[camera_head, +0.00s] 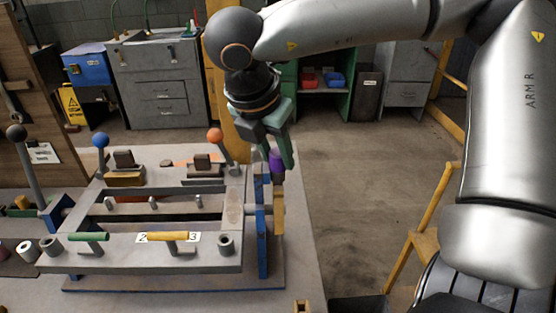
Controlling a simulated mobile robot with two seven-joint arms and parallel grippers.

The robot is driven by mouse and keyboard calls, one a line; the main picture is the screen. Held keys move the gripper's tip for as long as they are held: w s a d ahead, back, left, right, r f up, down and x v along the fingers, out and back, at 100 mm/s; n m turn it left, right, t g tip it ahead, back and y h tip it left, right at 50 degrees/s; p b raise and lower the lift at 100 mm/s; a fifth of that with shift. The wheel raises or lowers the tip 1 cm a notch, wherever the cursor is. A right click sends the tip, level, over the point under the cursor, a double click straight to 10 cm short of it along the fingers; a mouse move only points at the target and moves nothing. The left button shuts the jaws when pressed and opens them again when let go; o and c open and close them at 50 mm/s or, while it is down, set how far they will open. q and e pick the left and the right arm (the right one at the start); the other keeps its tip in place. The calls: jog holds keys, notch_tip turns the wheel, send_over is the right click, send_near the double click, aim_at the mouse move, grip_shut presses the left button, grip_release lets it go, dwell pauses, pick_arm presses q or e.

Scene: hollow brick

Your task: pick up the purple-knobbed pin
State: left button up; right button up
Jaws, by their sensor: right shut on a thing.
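My right gripper (277,155) comes down from the arm at the upper right and is shut on the purple-knobbed pin (276,164). Only part of the purple knob shows between the green-grey fingers. The knob is above the right end of the grey metal fixture (233,205), by a blue upright plate (262,230) and a tan upright piece (278,208). I cannot tell whether the pin's lower part is clear of the fixture. My left gripper is not in view.
The fixture carries a green-handled pin (88,237), a yellow-handled pin (168,236), and levers with blue (100,140) and orange (215,135) knobs. A black-knobbed lever (16,132) stands at left. Rings (26,250) lie at the left. Open floor (345,170) lies right of the table.

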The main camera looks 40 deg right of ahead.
grip_shut()
jog(key=shift+r, duration=0.1)
